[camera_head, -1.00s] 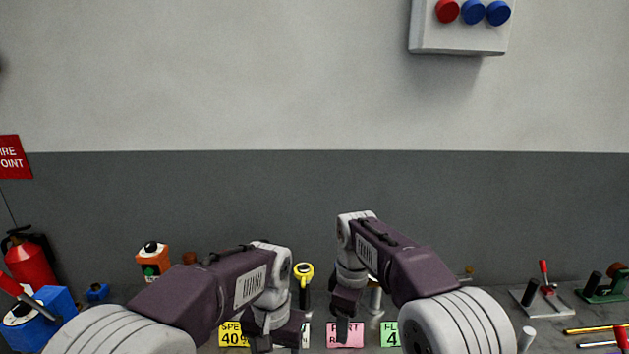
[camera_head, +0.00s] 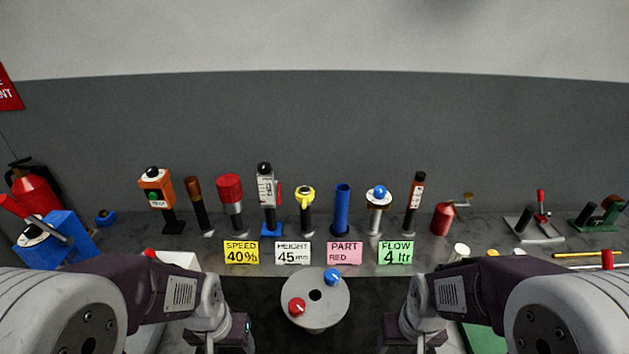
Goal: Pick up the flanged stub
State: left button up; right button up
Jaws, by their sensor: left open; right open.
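I cannot tell for sure which thing is the flanged stub. A round grey disc (camera_head: 316,313) with a dark centre hole stands in the middle foreground. It bears a small red part (camera_head: 297,307) at its front left and a small blue part (camera_head: 332,277) at its back right. My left gripper (camera_head: 236,332) is left of the disc and my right gripper (camera_head: 396,332) is right of it, both apart from it at the bottom edge. Both are open; their fingertips are mostly cut off or hidden.
Pink card (camera_head: 345,253) reads PART RED, among cards for speed, height and flow. Behind them stand several upright devices, including a blue tube (camera_head: 342,209) and a red-topped post (camera_head: 230,197). A white box (camera_head: 178,260) is at left, a green mat (camera_head: 484,338) at right.

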aim_at(325, 305)
jog(key=k+j+z, duration=0.3)
jog(key=j, duration=0.15)
jog(key=k+j+z, duration=0.3)
jog(key=k+j, duration=0.05)
